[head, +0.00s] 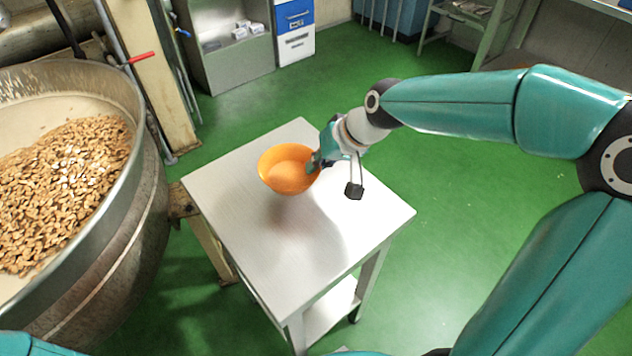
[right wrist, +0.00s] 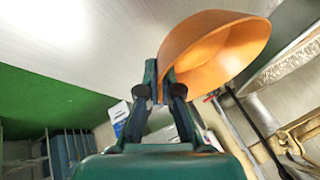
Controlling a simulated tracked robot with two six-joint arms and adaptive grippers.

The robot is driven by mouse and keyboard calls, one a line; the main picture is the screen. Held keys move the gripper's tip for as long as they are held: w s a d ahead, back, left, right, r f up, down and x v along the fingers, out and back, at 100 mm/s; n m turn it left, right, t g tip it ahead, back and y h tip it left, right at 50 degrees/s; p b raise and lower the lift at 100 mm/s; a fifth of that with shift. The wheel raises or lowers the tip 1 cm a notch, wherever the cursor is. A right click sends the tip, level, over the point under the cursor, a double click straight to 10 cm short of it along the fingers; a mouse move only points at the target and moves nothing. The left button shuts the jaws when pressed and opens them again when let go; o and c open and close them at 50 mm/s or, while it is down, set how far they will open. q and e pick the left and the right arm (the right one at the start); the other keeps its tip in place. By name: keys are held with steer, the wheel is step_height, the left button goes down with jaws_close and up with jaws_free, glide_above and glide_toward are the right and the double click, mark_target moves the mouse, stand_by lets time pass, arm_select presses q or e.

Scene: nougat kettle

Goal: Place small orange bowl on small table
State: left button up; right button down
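The small orange bowl (head: 284,172) is upright above the far half of the small white table (head: 335,225) in the head view. A shadow lies on the tabletop below and in front of it, so it seems held a little above the surface. My right gripper (head: 315,163) is at the bowl's right rim, with its fingers pinching the wall. In the right wrist view the fingers (right wrist: 163,88) close on the edge of the orange bowl (right wrist: 218,50). My left gripper is not in view.
A large kettle (head: 150,190) full of nuts stands left of the table, close to its left corner. A grey cabinet (head: 230,65) and a blue-and-white unit (head: 294,30) stand at the back. Green floor is free right of the table.

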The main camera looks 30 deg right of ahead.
mark_target(317, 190)
steer(key=shift+f+b, duration=0.4)
steer(key=shift+f, duration=2)
steer(key=c, duration=1.8)
jaws_free()
steer(key=shift+f, duration=0.15)
steer(key=shift+c, duration=0.2)
steer(key=shift+o, duration=1.2)
steer(key=shift+r, duration=0.25)
steer(key=p+v, duration=0.1)
steer(key=v, duration=1.1)
